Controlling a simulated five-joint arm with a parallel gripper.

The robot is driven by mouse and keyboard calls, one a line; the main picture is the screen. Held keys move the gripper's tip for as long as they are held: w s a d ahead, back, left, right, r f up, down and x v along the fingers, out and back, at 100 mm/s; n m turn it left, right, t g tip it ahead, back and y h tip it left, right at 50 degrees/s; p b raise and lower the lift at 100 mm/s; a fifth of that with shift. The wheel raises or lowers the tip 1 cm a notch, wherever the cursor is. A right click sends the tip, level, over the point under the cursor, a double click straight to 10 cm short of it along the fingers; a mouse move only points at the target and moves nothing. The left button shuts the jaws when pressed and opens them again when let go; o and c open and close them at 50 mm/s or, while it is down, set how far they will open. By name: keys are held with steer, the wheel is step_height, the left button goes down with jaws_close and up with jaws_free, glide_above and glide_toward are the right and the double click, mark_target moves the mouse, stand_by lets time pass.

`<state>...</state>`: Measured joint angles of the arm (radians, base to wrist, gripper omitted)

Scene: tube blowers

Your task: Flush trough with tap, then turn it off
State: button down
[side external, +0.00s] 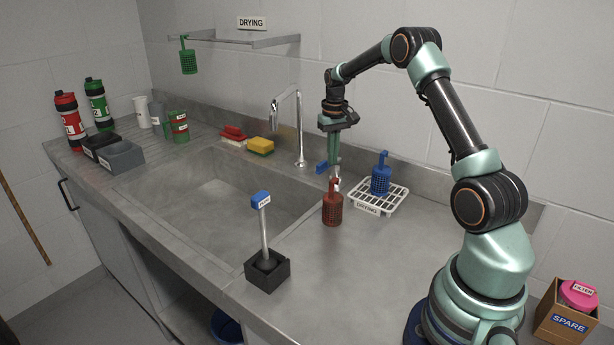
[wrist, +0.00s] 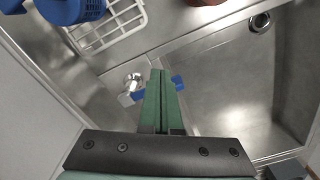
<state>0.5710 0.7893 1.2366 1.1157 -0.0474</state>
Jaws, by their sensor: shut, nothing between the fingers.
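The trough (side external: 200,205) is a grey metal sink let into the counter; its basin (wrist: 225,95) also shows in the wrist view, with a round drain (wrist: 260,22). A chrome gooseneck tap (side external: 299,130) stands at its back right corner. No water stream is visible from its spout. A blue lever (side external: 321,167) sits to the right of the tap's foot. My gripper (side external: 335,174) points down just right of the lever, shut and empty. In the wrist view my gripper (wrist: 157,74) hides part of the blue lever (wrist: 178,82). I cannot tell whether they touch.
A red basket (side external: 332,207) stands in front of my gripper. A blue basket (side external: 380,178) is on a white drying rack (side external: 396,201) to the right. A yellow sponge (side external: 260,146) lies behind the trough.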

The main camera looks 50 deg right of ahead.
steer(key=shift+f, duration=0.1)
stand_by(0.3)
steer(key=shift+f, duration=1.4)
steer(key=r, duration=0.4)
steer(key=shift+s+r, duration=0.25)
steer(key=shift+s, duration=0.15)
steer(key=shift+w, duration=0.1)
steer(key=w, duration=0.7)
steer(key=shift+w, duration=0.4)
